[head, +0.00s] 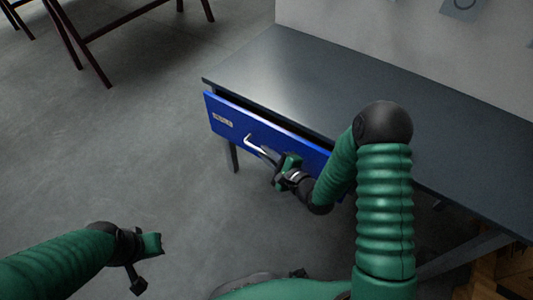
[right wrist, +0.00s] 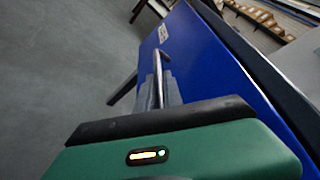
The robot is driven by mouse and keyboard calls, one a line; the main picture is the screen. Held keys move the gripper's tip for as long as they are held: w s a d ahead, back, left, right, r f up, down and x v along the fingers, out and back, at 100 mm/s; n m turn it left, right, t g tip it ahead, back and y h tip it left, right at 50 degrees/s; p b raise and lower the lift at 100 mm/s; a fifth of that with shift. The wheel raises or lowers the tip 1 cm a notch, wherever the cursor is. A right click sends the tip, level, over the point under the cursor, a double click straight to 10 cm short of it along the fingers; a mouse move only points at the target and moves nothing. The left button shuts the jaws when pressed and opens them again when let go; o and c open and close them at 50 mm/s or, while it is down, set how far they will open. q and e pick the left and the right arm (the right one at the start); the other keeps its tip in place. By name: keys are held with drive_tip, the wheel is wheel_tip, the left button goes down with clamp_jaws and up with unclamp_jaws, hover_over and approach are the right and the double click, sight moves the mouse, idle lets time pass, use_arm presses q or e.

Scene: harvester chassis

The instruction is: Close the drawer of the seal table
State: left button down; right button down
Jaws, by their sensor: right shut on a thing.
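The seal table (head: 300,70) has a dark grey top and stands against a pale wall. Its blue drawer (head: 305,148) is slightly open, with a dark gap between the drawer front and the tabletop edge. A silver bar handle (head: 252,143) is on the drawer front; it also shows in the right wrist view (right wrist: 158,68). My right gripper (head: 268,157) is at the handle, its fingers (right wrist: 160,92) shut around the bar.
A dark red trestle frame (head: 90,45) stands at the upper left. Wooden crates (head: 505,275) sit at the lower right, under the table's side. The grey floor (head: 120,150) left of the table is clear. Shelving (right wrist: 270,20) shows in the right wrist view.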

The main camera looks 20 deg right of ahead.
sight(275, 144)
drive_tip(key=shift+f, duration=0.15)
drive_tip(key=w+d+p, duration=0.1)
drive_tip(key=d, duration=0.1)
drive_tip(key=w+d, duration=0.1)
drive_tip(key=shift+w+d+p, duration=0.35)
drive_tip(key=c, duration=1.9)
unclamp_jaws()
drive_tip(key=o, duration=0.4)
drive_tip(key=shift+w, duration=0.1)
